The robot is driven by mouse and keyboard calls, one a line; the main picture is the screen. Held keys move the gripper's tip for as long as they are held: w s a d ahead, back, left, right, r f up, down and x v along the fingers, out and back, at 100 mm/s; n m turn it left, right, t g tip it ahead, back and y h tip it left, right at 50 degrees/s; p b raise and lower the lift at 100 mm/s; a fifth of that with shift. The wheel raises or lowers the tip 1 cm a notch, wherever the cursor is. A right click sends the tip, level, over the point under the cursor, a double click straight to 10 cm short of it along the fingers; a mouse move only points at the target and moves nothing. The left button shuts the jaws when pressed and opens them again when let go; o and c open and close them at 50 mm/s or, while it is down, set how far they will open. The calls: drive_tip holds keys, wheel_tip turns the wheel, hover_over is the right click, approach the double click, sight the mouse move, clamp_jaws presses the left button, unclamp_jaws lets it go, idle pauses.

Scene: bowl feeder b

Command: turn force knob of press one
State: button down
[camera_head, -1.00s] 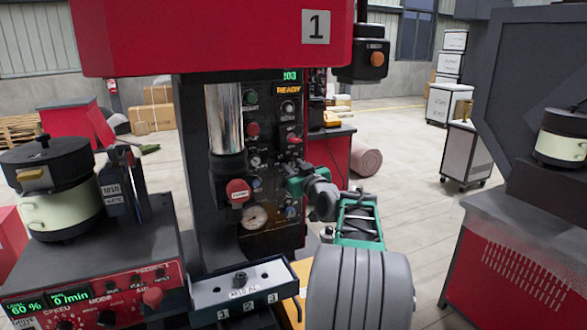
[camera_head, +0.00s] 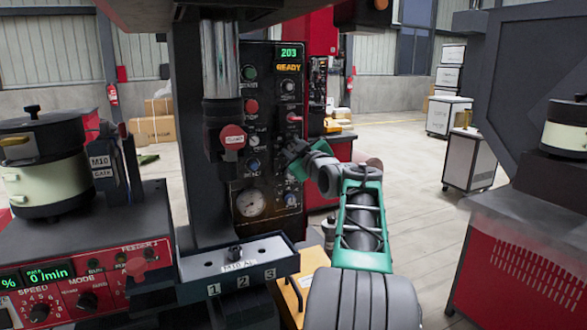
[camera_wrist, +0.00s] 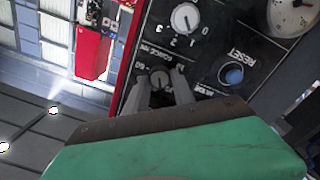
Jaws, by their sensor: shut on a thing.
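Press one's dark control panel (camera_head: 270,130) stands in the middle of the head view, with a green "203" display and a "READY" line. My gripper (camera_head: 287,152) reaches in from the right, against the panel's right side. In the wrist view my gripper's two grey fingers (camera_wrist: 162,84) are shut on the small dark force knob (camera_wrist: 159,79). A label that looks like "FORCE kN" lies beside it, upside down. The knob's pointer is too small to read. In the head view my gripper hides this knob.
A white dial knob (camera_wrist: 186,18), a round gauge (camera_wrist: 292,14) and a blue reset button (camera_wrist: 232,75) are close to the held knob. A grey numbered rack (camera_head: 240,267) juts out below the panel. Open floor lies to the right, before a red cabinet (camera_head: 520,250).

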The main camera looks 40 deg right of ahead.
drive_tip(key=n+b, duration=0.2)
drive_tip(key=b, duration=0.1)
drive_tip(key=shift+f+n, duration=0.3)
drive_tip(key=shift+r+n+b, duration=0.1)
drive_tip(key=shift+n+b, duration=0.4)
drive_tip(key=shift+b, duration=0.25)
drive_tip(key=shift+r, duration=0.1)
drive_tip(key=c, duration=1.1)
unclamp_jaws()
drive_tip(key=shift+o, duration=0.2)
drive_tip(key=b+v, duration=0.1)
drive_tip(key=v, duration=0.6)
drive_tip(key=shift+s, duration=0.35)
drive_tip(key=shift+a, duration=0.15)
